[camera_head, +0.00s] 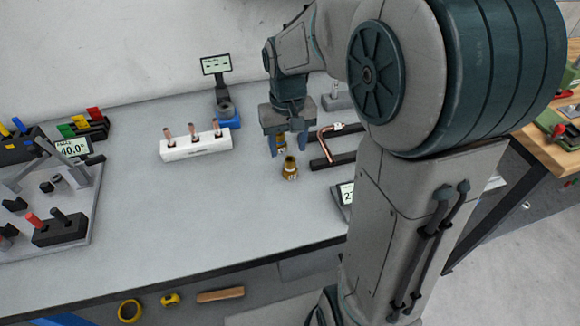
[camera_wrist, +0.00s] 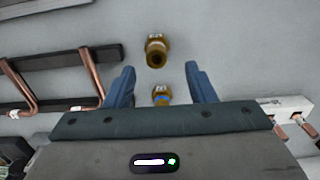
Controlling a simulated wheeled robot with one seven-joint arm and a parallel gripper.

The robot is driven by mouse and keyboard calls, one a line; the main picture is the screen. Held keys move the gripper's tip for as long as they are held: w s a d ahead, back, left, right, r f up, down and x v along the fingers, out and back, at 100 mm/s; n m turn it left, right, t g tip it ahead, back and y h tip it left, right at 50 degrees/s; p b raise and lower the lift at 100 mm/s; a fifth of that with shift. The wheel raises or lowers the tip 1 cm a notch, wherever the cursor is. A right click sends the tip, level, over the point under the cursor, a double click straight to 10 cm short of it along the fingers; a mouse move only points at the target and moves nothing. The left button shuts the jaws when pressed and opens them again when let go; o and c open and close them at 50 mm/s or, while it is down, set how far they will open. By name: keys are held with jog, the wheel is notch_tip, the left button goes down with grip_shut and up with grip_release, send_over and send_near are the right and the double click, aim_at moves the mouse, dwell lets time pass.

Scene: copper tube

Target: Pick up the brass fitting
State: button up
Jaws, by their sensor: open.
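A brass fitting (camera_head: 290,168) stands upright on the grey bench, in front of my gripper (camera_head: 290,150) in the head view. In the wrist view this fitting (camera_wrist: 155,52) lies just beyond the fingertips, with its dark open end showing. My gripper (camera_wrist: 160,72) is open and empty, its two blue fingers pointing down at the bench. A second, smaller brass piece (camera_wrist: 162,95) with a blue part shows between the fingers in the wrist view. In the head view this second piece (camera_head: 282,149) is partly covered by a finger. I cannot tell whether a finger touches it.
A white block (camera_head: 197,147) with upright copper tubes stands to the left. A black holder (camera_head: 335,160) with a bent copper tube (camera_head: 322,142) is to the right. A blue-based stand with a display (camera_head: 215,65) is behind. The bench's front middle is clear.

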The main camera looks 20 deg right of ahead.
aim_at(290, 160)
jog(key=f, duration=0.5)
jog(key=shift+d+f, duration=0.2)
jog(key=shift+f, duration=0.1)
jog(key=shift+c, duration=0.3)
grip_shut()
jog(key=shift+r, duration=0.1)
